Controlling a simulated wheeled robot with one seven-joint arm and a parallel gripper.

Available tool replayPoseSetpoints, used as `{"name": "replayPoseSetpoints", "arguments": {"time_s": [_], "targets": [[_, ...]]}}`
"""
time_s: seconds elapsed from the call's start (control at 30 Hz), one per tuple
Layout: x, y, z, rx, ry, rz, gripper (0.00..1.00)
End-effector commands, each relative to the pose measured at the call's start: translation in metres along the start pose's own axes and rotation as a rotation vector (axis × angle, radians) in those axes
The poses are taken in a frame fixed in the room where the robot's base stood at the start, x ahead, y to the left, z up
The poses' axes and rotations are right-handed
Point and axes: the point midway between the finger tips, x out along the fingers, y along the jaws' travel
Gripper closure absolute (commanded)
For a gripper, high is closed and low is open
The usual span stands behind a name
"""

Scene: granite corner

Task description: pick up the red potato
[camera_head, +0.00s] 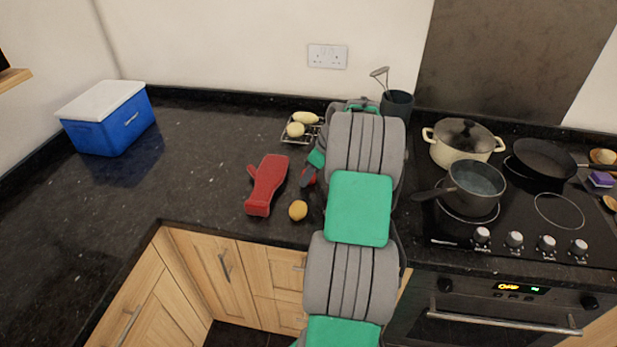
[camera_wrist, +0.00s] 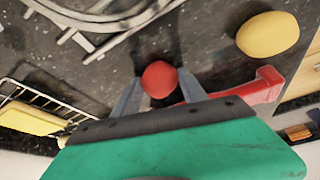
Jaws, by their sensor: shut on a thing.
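The red potato (camera_wrist: 159,79) sits between the two fingers of my gripper (camera_wrist: 158,92) in the wrist view. The fingers are shut on it, one on each side. In the head view the red potato (camera_head: 309,177) shows only as a small red patch beside my gripper (camera_head: 309,180), partly hidden by my arm. Whether it touches the counter is hard to tell.
A yellow potato (camera_head: 298,210) lies near the counter's front edge. A red oven mitt (camera_head: 266,185) lies left of it. A wire rack (camera_head: 300,131) with yellow items stands behind. A blue cooler (camera_head: 108,118) is far left; pots and a hob (camera_head: 520,215) are right.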

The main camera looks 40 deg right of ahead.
Motion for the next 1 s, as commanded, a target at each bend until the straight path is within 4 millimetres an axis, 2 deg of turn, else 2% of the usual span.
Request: {"name": "replayPoseSetpoints", "arguments": {"time_s": [0.03,0.27,0.53,0.67,0.8,0.87,1.0], "targets": [[0.0,0.0,0.0,0.0,0.0,0.0,0.73],[0.0,0.0,0.0,0.0,0.0,0.001,0.92],[-0.002,0.0,-0.001,0.0,0.001,0.001,0.93],[-0.009,0.001,-0.004,0.0,0.002,0.004,0.93],[-0.03,0.001,-0.013,-0.003,0.002,0.006,0.93],[-0.045,-0.011,-0.013,-0.002,0.002,0.006,0.93],[-0.087,-0.042,-0.017,-0.002,0.003,0.009,0.93]]}}
